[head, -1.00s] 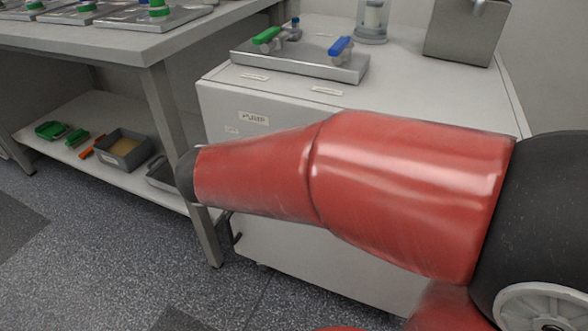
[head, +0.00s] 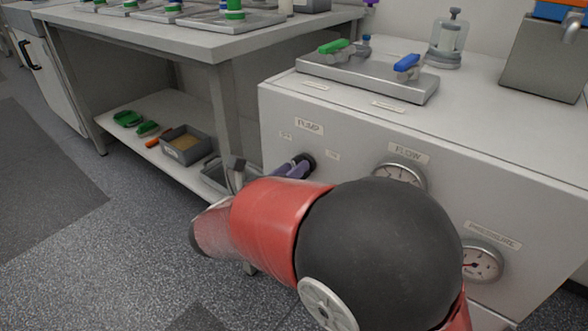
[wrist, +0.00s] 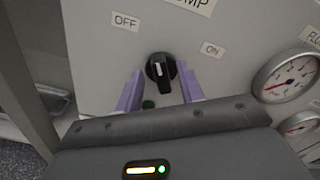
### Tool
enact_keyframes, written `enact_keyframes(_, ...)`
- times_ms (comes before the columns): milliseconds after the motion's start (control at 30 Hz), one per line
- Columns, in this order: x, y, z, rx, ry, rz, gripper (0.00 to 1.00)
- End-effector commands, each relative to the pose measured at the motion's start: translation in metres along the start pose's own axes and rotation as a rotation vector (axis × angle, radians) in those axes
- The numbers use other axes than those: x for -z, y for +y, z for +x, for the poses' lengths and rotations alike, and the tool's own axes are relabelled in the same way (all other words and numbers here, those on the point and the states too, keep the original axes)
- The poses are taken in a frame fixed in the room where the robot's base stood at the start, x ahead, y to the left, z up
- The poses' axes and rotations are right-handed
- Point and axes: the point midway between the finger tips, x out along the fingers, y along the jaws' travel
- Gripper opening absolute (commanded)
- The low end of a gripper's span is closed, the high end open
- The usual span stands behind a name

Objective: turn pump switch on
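The pump switch is a black rotary knob (wrist: 160,70) with a pale mark, on the white cabinet front. An OFF label (wrist: 125,21) is at its upper left and an ON label (wrist: 212,49) at its upper right. I cannot tell for sure which label the mark points to. My gripper (wrist: 160,72) is open, with one purple finger on each side of the knob. The fingers look apart from it. In the head view my gripper (head: 289,169) is at the knob (head: 307,160), below the PUMP label (head: 309,126), partly hidden by my arm.
A flow gauge (head: 398,176) and a pressure gauge (head: 482,262) are to the right on the same panel. A metal plate with green and blue handles (head: 370,78) sits on the cabinet top. A workbench (head: 215,48) with a lower shelf stands at the left.

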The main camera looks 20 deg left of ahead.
Motion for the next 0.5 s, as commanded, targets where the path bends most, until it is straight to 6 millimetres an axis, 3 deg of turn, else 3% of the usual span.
enact_keyframes(367,0.0,-0.0001,0.011,-0.001,0.0,0.0,0.38)
enact_keyframes(500,0.0001,-0.0001,0.0109,-0.001,0.0,0.001,0.24)
